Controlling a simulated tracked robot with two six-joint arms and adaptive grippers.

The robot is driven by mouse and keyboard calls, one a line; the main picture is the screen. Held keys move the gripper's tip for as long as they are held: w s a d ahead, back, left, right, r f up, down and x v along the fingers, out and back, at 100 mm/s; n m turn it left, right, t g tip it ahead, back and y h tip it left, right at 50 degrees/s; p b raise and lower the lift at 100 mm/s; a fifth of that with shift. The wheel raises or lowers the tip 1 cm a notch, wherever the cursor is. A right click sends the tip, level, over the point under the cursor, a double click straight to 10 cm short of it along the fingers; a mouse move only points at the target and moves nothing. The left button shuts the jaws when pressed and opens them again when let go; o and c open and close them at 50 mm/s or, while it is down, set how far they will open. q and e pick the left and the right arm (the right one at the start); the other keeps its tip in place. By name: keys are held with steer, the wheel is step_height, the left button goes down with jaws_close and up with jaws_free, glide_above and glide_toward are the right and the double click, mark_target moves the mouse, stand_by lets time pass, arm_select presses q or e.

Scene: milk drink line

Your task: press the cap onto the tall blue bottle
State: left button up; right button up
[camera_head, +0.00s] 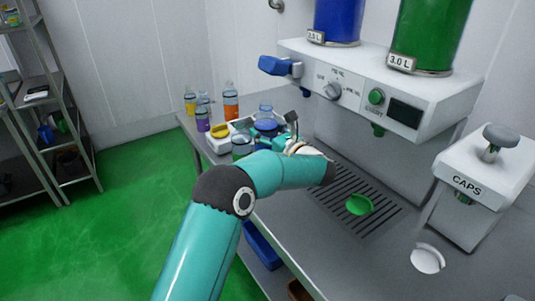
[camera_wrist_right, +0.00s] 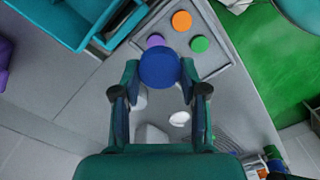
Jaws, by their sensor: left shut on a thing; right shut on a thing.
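My left arm crosses the middle of the head view, and its gripper (camera_head: 293,142) is partly hidden at the far side of the wrist. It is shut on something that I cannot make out. In the right wrist view my right gripper (camera_wrist_right: 159,72) is shut on a round blue thing (camera_wrist_right: 160,68), seen from above. I cannot tell whether this is a cap or a bottle top. In the head view a blue round thing (camera_head: 267,126) shows just beyond the left arm. I cannot tell for sure which thing is the tall blue bottle.
An orange bottle (camera_head: 231,101), a yellow one (camera_head: 190,100) and a purple one (camera_head: 202,120) stand at the counter's far end. The caps dispenser (camera_head: 480,185) stands at the right. The filling machine (camera_head: 350,85) overhangs the back.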

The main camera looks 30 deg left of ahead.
mark_target(270, 105)
arm_select(q)
step_height(270, 105, up, 9)
steer(key=shift+f, duration=0.2)
arm_select(e)
steer(key=shift+f, duration=0.2)
arm_select(q)
steer(key=o, duration=1.1)
steer(key=c, duration=1.2)
